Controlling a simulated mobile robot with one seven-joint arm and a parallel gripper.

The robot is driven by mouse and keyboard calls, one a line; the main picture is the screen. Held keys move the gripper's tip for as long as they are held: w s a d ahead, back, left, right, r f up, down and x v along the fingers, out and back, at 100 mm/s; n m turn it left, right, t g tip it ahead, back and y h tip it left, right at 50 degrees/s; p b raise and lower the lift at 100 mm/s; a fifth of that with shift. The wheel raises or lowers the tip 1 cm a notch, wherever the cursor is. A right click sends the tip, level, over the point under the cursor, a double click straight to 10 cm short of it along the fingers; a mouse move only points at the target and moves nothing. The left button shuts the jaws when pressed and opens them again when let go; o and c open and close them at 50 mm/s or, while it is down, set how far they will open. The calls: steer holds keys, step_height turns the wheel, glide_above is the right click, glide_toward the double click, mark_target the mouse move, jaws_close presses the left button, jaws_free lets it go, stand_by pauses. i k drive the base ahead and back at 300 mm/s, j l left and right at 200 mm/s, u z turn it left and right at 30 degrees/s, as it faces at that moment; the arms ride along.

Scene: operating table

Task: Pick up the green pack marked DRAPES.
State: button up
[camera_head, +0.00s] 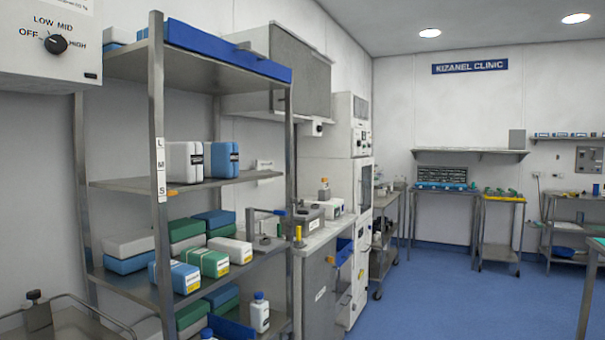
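A green pack (208,262) with a white and yellow label on its front end lies on the middle-lower shelf of the metal rack (156,160). The print on it is too small to read. A blue pack (176,276) with a similar label lies just left of it. Behind them are stacked green packs (186,230) and blue packs (214,217). Another green pack (192,313) is partly hidden on the shelf below. My gripper is not in view.
White-and-blue packs (130,250) lie left on the same shelf, and a white pack (230,249) lies right. A white bottle (260,313) stands below. Rack posts flank the shelf. A cabinet (323,270) stands right of the rack. Blue floor (440,300) is open at right.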

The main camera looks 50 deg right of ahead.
mark_target(214, 265)
steer(key=z, duration=1.45)
steer(key=i+j+u, duration=0.25)
steer(key=i, duration=0.1)
